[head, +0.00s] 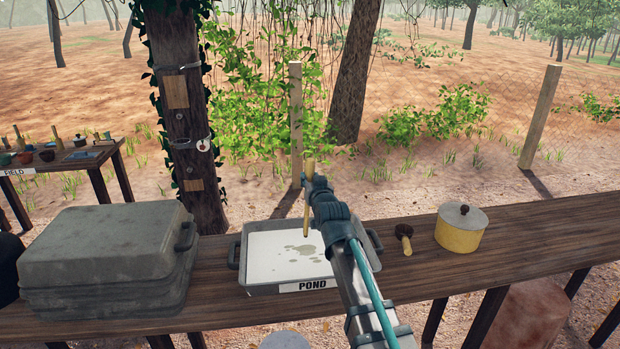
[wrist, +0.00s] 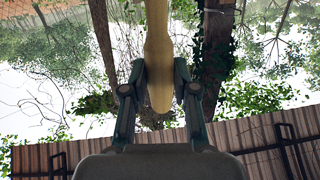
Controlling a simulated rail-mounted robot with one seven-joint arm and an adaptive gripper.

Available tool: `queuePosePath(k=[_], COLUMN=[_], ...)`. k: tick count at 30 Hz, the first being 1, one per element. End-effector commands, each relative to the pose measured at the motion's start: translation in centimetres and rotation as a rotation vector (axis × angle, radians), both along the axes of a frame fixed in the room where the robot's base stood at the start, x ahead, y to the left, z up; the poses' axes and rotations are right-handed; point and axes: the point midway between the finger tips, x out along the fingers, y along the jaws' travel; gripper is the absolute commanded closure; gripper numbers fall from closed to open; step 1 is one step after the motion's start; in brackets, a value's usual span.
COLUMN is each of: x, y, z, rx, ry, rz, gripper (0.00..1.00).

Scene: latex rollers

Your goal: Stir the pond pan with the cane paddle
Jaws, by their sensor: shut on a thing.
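The pond pan (head: 262,289) is a grey rectangular pan with side handles and a "POND" label on its front. It holds white liquid with grey-green blotches near the middle. My gripper (head: 311,183) is above the pan and shut on the cane paddle (head: 308,213), a tan stick held near upright. The paddle's lower end shows over the liquid; I cannot tell whether it touches. In the wrist view the paddle (wrist: 158,50) stands between the two fingers of my gripper (wrist: 159,88). My arm hides the pan's right front part.
A stack of grey lidded cases (head: 105,255) stands left of the pan on the wooden bench (head: 530,235). A small brown-headed brush (head: 404,235) and a yellow lidded pot (head: 461,229) are to the right. A second table (head: 65,160) marked "FIELD" is far left.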

Motion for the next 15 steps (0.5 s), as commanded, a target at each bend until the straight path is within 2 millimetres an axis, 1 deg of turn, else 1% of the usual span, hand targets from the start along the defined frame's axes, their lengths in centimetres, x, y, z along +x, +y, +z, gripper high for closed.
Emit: queuePosePath(k=[1,8,15], x=[0.1,0.5,0.2], y=[0.0,-0.2,-0.1], z=[-0.7,-2.5,-4.5], rx=[0.000,0.000,0.000], ry=[0.000,0.000,0.000], rz=[0.000,0.000,0.000], gripper=[1.00,1.00,1.00])
